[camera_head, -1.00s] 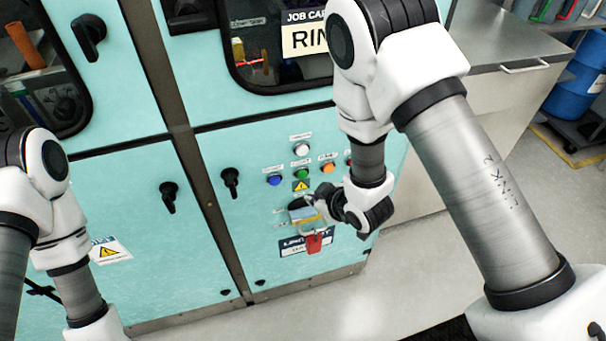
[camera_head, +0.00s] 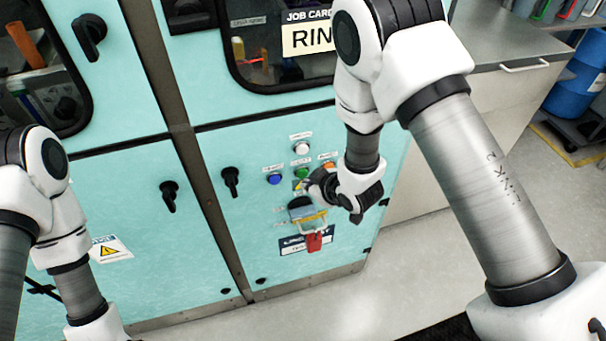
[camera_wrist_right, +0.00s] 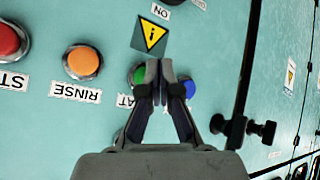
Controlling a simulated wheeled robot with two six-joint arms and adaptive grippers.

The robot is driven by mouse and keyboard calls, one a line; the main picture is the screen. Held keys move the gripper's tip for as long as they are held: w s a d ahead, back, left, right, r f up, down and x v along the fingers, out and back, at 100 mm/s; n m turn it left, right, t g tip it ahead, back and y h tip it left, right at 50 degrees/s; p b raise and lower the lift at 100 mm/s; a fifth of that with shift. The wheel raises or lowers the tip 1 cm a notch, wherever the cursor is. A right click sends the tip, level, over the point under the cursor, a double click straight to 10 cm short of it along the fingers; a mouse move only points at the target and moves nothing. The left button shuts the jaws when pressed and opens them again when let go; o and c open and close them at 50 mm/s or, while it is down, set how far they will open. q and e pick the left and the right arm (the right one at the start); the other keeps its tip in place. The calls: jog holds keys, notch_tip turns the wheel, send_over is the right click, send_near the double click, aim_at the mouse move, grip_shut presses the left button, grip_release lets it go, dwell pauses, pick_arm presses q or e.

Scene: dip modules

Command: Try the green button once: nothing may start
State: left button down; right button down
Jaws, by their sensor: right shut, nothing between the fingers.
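The green button (camera_head: 302,172) is on the teal cabinet panel, in a cluster of coloured buttons. In the right wrist view the green button (camera_wrist_right: 137,75) is partly hidden behind the fingers. My right gripper (camera_head: 307,185) is shut and empty, its tips just below the green button in the head view. In the right wrist view the closed fingertips (camera_wrist_right: 159,66) overlap the gap between the green and blue buttons. I cannot tell whether they touch anything. My left arm shows at the left, but its gripper is out of view.
A blue button (camera_head: 274,179), a white button (camera_head: 302,148) and an orange button (camera_wrist_right: 82,62) surround the green one. A red button (camera_wrist_right: 10,40) is farther along. A red padlock (camera_head: 314,242) hangs below. A black handle (camera_head: 231,181) sticks out to the left.

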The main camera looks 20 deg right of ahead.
jog(key=shift+w, duration=0.1)
dwell(0.7)
jog(key=shift+w, duration=0.35)
jog(key=shift+w+r, duration=0.1)
jog(key=shift+w, duration=0.35)
dwell(0.8)
jog(key=shift+s, duration=0.85)
jog(key=s, duration=0.5)
jog(key=shift+d, duration=0.1)
dwell(0.6)
